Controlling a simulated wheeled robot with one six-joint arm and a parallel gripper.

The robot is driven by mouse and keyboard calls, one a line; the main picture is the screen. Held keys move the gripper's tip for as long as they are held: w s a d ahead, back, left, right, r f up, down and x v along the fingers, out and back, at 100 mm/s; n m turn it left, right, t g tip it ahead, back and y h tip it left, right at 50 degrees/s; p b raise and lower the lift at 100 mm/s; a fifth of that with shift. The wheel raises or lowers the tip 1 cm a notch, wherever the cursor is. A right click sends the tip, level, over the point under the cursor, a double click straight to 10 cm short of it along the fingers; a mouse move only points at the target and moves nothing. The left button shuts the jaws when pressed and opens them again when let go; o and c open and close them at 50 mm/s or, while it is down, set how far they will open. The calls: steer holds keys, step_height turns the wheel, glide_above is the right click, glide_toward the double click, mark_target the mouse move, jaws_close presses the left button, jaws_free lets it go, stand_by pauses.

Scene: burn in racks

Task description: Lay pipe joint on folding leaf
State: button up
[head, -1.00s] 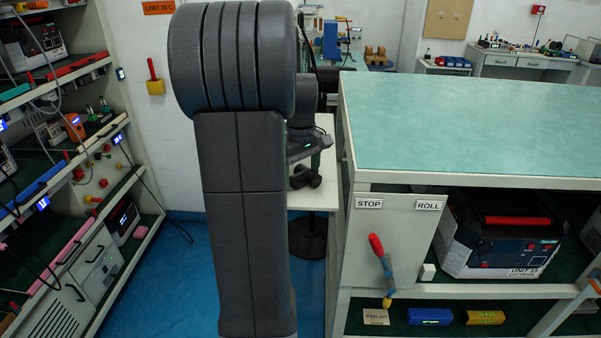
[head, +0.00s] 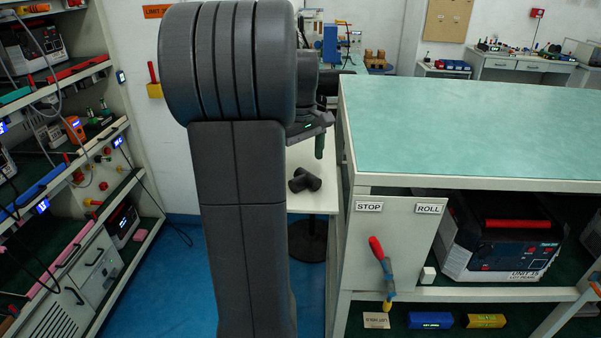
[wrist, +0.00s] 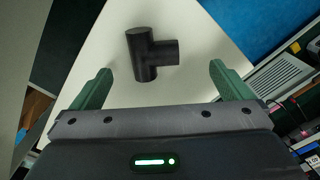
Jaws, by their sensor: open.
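The pipe joint (head: 304,181) is a black tee lying on a white leaf (head: 300,203) beside the green-topped bench. In the wrist view the pipe joint (wrist: 150,54) lies flat on the pale leaf (wrist: 205,82), its side branch pointing right. My gripper (wrist: 160,82) has its two green fingers spread wide, with nothing between them. The joint lies beyond the fingertips, roughly centred between them, and apart from them. In the head view my gripper (head: 319,146) shows only partly, above the leaf; my arm hides the rest.
A green-topped bench (head: 460,130) stands close on the right, with a STOP/ROLL panel (head: 395,255) and a boxed unit (head: 505,240) below. A shelf rack (head: 70,215) stands on the left. Blue floor (head: 170,275) lies between them.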

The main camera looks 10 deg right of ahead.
mark_target(300, 177)
step_height(300, 177, up, 7)
steer(key=shift+f, duration=0.2)
